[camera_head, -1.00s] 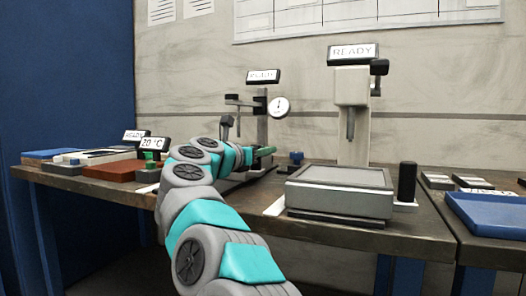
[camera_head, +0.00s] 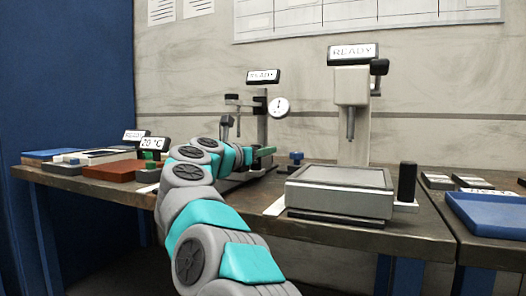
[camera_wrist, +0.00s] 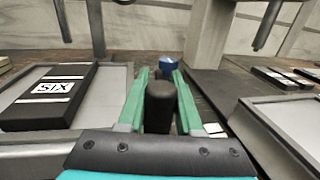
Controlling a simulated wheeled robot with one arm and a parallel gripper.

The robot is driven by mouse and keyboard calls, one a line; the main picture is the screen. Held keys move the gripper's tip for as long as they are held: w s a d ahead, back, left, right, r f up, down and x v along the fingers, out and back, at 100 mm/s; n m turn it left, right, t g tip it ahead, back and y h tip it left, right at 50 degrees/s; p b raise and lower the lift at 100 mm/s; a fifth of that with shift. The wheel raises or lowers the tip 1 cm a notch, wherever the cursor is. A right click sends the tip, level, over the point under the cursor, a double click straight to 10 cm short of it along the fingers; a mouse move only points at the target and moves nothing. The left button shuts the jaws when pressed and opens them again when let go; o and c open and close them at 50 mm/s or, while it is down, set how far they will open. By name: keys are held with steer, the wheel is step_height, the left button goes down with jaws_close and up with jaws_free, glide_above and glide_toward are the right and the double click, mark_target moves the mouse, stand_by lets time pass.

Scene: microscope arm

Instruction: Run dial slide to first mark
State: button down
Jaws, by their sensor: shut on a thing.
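The dial stand (camera_head: 262,128) stands at the back of the bench with a round white dial (camera_head: 279,107) on its column and a READY display (camera_head: 263,76) above. My gripper (camera_wrist: 160,77) has its green fingers on both sides of an upright black handle (camera_wrist: 160,105) and is shut on it. In the wrist view a black block marked SIX (camera_wrist: 52,88) lies on the grey plate (camera_wrist: 98,98) left of the handle. No slide marks are readable.
A blue knob (camera_wrist: 168,64) stands just beyond the handle. A second station with a grey-topped stage (camera_head: 340,178) and its own black handle (camera_head: 407,182) is to the right. A blue tray (camera_head: 490,213) is at the far right. Several small items crowd the left bench.

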steer(key=shift+s+a+f+b, duration=0.1)
steer(key=shift+s+a+b, duration=0.05)
steer(key=shift+s+b, duration=0.3)
steer(key=c, duration=0.6)
jaws_free()
steer(key=shift+w, duration=0.1)
steer(key=v, duration=0.8)
steer(key=shift+w+b, duration=0.1)
steer(key=shift+b, duration=0.3)
